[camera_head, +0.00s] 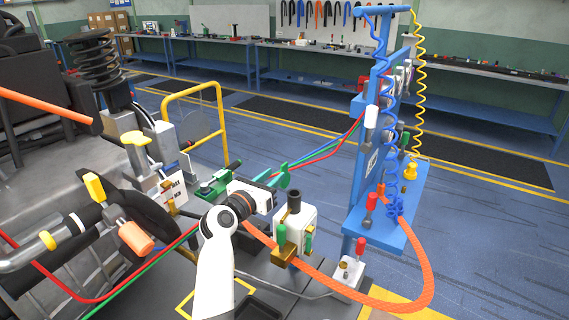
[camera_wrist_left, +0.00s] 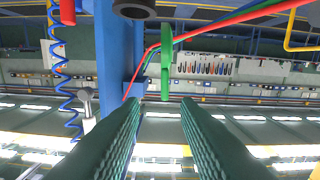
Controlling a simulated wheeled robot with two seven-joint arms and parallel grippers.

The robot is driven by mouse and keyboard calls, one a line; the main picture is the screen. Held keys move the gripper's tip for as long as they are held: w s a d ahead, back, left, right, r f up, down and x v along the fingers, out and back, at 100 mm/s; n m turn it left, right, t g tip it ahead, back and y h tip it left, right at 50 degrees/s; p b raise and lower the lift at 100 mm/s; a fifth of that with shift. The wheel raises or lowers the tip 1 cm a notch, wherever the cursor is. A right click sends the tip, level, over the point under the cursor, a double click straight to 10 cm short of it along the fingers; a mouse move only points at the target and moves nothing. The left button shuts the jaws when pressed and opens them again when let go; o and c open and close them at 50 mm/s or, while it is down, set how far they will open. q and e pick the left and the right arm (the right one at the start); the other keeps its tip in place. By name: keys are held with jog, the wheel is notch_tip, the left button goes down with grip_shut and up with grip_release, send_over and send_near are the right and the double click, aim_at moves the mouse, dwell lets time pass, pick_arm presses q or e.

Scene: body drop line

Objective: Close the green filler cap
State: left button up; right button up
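The green filler cap (camera_head: 284,169) stands up as a thin flap by the dark filler neck (camera_head: 294,199) of the white reservoir (camera_head: 297,222). In the left wrist view the cap (camera_wrist_left: 166,62) appears edge-on, just beyond the gap between the fingertips. The neck's dark rim (camera_wrist_left: 133,8) shows at the top of that view. My left gripper (camera_head: 280,182) is at the cap's side. Its dark green ribbed fingers (camera_wrist_left: 160,102) are apart with nothing visible gripped between them. Contact with the cap cannot be told. My right gripper is not in view.
A blue stand (camera_head: 372,170) with coiled hoses rises right of the reservoir. A thick orange hose (camera_head: 385,305) loops in front. A yellow rail (camera_head: 200,88) stands behind, left. Red and green lines pass behind the cap. Blue floor (camera_head: 480,230) lies open at right.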

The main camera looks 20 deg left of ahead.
aim_at(281, 169)
pick_arm(q)
jog(key=w, duration=0.4)
jog(key=shift+w+f, duration=0.15)
jog(key=shift+f, duration=0.05)
jog(key=shift+w+d+p, duration=0.15)
jog(key=shift+w+p, duration=0.15)
jog(key=shift+w, duration=0.7)
jog(key=shift+w+d, duration=0.1)
jog(key=shift+w, duration=0.3)
jog(key=c, duration=0.5)
grip_shut()
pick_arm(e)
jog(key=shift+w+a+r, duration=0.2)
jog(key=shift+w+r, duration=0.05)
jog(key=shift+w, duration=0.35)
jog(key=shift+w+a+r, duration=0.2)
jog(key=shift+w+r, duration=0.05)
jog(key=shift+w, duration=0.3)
